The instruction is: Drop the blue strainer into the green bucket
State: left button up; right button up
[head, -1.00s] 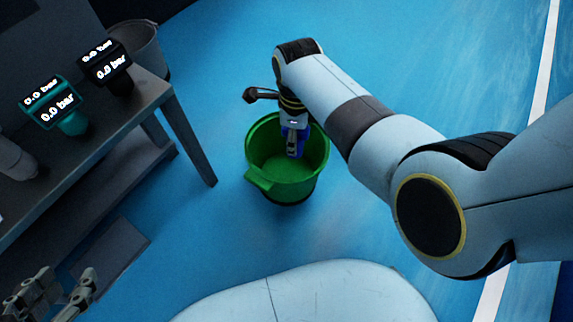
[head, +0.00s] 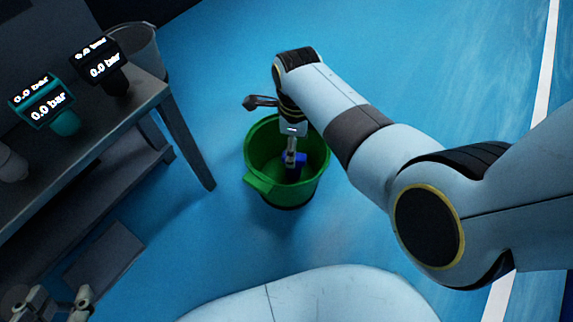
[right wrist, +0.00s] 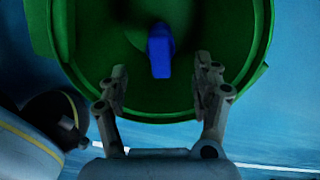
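The green bucket (head: 262,180) stands on the blue floor in the middle of the head view. The blue strainer (head: 298,172) is inside the bucket's rim, below my right gripper (head: 290,158). In the right wrist view the strainer (right wrist: 160,52) shows apart from the two fingers of my right gripper (right wrist: 161,78), which are spread open and empty. I cannot tell whether the strainer rests on the bottom or is still falling. My left gripper (head: 55,302) is at the lower left of the head view, its two fingers apart and nothing seen between them.
A grey table (head: 140,105) stands at the left with a teal gauge (head: 45,105) and a black gauge (head: 103,68) reading 0.0 bar. A grey bucket (head: 148,55) is behind it.

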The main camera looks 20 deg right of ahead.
pick_arm(q)
jog(key=w+r+t+p, duration=0.1)
jog(key=w+r+p, duration=0.2)
jog(key=r+p, duration=0.9)
jog(key=w+r+t+p, duration=0.2)
jog(key=r+p, duration=1)
jog(key=r, duration=0.6)
jog(key=shift+w, duration=0.6)
pick_arm(e)
jog(key=s+d+r+n, duration=0.1)
jog(key=d+r, duration=0.3)
jog(key=r, duration=0.6)
jog(key=s+d+r+n, duration=0.2)
jog(key=d+r, duration=0.3)
jog(key=r, duration=0.5)
jog(key=s+d+r+n, duration=0.2)
jog(key=s+d+r, duration=0.2)
jog(key=r, duration=0.5)
jog(key=shift+d+r, duration=0.3)
jog(key=shift+r, duration=0.1)
pick_arm(q)
jog(key=shift+r, duration=0.15)
